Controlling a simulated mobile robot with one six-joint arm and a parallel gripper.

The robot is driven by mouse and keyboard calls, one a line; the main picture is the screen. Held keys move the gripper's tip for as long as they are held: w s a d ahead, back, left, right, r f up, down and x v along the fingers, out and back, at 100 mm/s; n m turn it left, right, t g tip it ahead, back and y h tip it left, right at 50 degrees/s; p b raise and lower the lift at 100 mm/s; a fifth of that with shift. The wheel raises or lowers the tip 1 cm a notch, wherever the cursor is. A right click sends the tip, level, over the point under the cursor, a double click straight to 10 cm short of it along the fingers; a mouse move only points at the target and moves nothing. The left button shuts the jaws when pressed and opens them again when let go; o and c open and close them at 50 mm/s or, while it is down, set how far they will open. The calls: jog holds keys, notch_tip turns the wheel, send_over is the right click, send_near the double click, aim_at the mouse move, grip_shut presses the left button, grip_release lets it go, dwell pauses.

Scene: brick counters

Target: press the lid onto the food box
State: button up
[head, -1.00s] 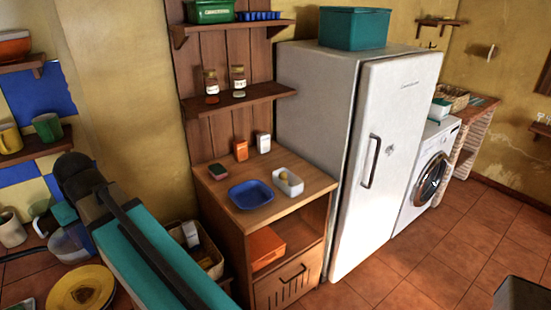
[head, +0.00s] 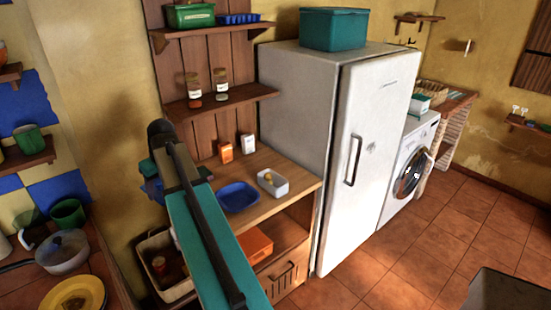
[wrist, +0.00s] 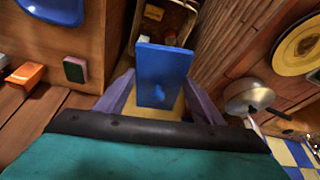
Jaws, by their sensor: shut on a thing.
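A flat blue rectangular lid (wrist: 160,70) with a small knob is between the two fingers of my gripper (wrist: 162,95) in the wrist view. My gripper is shut on it. The small open white box (head: 272,182), with something yellowish inside, stands on the counter, right of the blue dish. It looks like the food box. My gripper is well to its left and apart from it. The box is outside the wrist view.
A sponge (wrist: 75,69) shows in the wrist view. A basket (head: 163,258) sits low beside the counter. A shelf with jars (head: 220,93) is above; the fridge (head: 365,150) stands right.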

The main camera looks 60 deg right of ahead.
jog(key=s+d+f+p, duration=0.1)
jog(key=s+d, duration=0.6)
jog(key=d, duration=0.5)
jog(key=s+d+f+m+p, duration=0.1)
jog(key=s+d+p, duration=0.1)
jog(key=s+d, duration=0.5)
jog(key=s+d+f+m+p, duration=0.1)
jog(key=s+d, duration=0.6)
jog(key=d, duration=1.2)
jog(key=shift+s+h+p, duration=0.3)
jog(key=shift+h, duration=0.1)
jog(key=shift+f, duration=0.25)
jog(key=shift+f+b, duration=1.45)
jog(key=shift+f, duration=1.55)
jog(key=shift+f+b, duration=0.2)
jog(key=shift+b, duration=0.25)
